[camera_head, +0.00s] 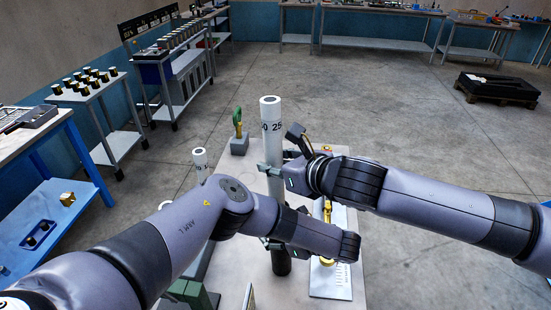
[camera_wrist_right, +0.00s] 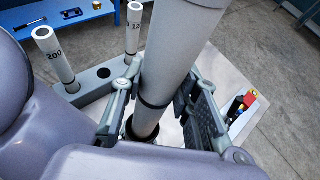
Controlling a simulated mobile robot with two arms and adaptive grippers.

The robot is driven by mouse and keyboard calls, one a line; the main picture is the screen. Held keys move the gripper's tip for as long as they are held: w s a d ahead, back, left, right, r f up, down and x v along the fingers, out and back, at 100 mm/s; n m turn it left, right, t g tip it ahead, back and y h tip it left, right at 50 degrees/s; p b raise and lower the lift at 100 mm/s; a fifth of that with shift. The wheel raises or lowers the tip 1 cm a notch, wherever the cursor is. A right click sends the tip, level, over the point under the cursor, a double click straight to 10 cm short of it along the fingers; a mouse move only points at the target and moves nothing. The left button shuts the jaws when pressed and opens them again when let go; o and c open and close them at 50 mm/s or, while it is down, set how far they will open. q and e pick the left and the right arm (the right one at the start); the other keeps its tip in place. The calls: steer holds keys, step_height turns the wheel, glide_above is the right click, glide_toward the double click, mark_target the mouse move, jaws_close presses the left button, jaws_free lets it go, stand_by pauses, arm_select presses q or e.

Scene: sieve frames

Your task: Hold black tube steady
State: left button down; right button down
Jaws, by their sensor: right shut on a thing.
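A tall white tube (camera_head: 270,112) with dark numbers near its top stands upright at the middle of the head view. My right gripper (camera_head: 272,175) is shut on it; in the right wrist view the pale tube (camera_wrist_right: 174,55) passes between the fingers of this gripper (camera_wrist_right: 155,100). The tube has a black band, and a dark ring shows around it lower down. A black tube (camera_head: 281,263) stands below, in line with the white one. My left arm's wrist crosses in front of it. My left gripper (camera_head: 274,243) is mostly hidden there; its grip does not show.
A bench top (camera_head: 232,278) lies beneath my arms. A shorter white tube (camera_head: 200,160) stands at its left, a green hooked piece (camera_head: 238,120) at its back, and a plate (camera_head: 332,280) with brass parts at its right.

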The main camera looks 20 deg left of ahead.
mark_target(279, 144)
steer(key=shift+f, duration=0.1)
stand_by(0.4)
steer(key=shift+f, duration=1.1)
steer(key=shift+f, duration=0.1)
stand_by(0.4)
steer(key=shift+f, duration=1)
steer(key=shift+d, duration=0.15)
steer(key=c, duration=1.1)
jaws_free()
steer(key=shift+f, duration=0.1)
step_height(279, 144, up, 10)
steer(key=shift+r, duration=0.1)
